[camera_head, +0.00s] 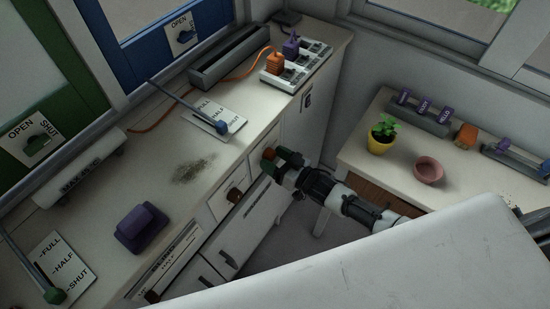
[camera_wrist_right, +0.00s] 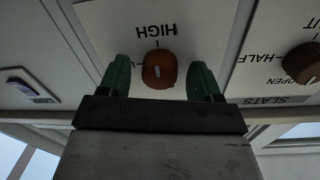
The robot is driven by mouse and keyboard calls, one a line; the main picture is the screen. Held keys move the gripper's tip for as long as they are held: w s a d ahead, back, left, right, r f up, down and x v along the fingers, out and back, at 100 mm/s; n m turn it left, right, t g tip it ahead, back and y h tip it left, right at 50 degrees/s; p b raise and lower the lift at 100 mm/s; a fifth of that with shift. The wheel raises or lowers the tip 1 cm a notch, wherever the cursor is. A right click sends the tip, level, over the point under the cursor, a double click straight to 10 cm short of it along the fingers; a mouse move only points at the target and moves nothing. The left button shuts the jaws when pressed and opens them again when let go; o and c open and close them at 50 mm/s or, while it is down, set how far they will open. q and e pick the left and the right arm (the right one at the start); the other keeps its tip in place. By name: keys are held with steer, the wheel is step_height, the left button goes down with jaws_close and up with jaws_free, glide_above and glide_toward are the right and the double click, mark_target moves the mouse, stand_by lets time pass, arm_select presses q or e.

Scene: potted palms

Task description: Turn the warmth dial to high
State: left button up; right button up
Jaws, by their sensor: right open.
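The warmth dial (camera_wrist_right: 159,68) is a round orange-brown knob on a white panel in the right wrist view. The word HIGH is printed above it there, upside down. A short pale mark shows on the knob's face; I cannot tell which end is its pointer. My right gripper (camera_wrist_right: 159,80) is open, with one green finger on each side of the knob and visible gaps between. In the head view the right gripper (camera_head: 278,164) is at the counter's front, with the orange dial (camera_head: 268,153) at its fingertips. My left gripper is not in view.
A second brown knob (camera_wrist_right: 302,62), with SLATS, OPEN and HALF lettering, is close by on the right in the wrist view. The counter (camera_head: 150,165) holds a purple block (camera_head: 142,228) and levers. A side table (camera_head: 365,150) carries a potted plant (camera_head: 383,134) and a pink bowl (camera_head: 428,170).

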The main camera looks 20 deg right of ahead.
steer(key=b+v, duration=0.1)
steer(key=v, duration=0.9)
steer(key=shift+s+d, duration=0.25)
steer(key=shift+s, duration=0.1)
steer(key=s+d+f+m+g+h, duration=0.1)
steer(key=s+d+f+g+h, duration=0.15)
steer(key=f, duration=0.45)
steer(key=s+d+f+g+h, duration=0.1)
steer(key=s+f+h, duration=0.2)
steer(key=f, duration=0.5)
steer(key=s+d+f+m+g+h, duration=0.1)
steer(key=s+d+f+g+h, duration=0.15)
steer(key=f, duration=0.45)
steer(key=s+a+f+g+h, duration=0.1)
steer(key=s+f+g, duration=0.3)
steer(key=s, duration=0.9)
steer(key=s+a+f+g+h, duration=0.1)
steer(key=s+a+f+g, duration=0.1)
steer(key=s+f, duration=0.7)
steer(key=s+g, duration=0.1)
steer(key=s, duration=0.4)
steer(key=shift+a+g, duration=0.25)
steer(key=shift+g, duration=0.15)
steer(key=shift+w+f, duration=0.1)
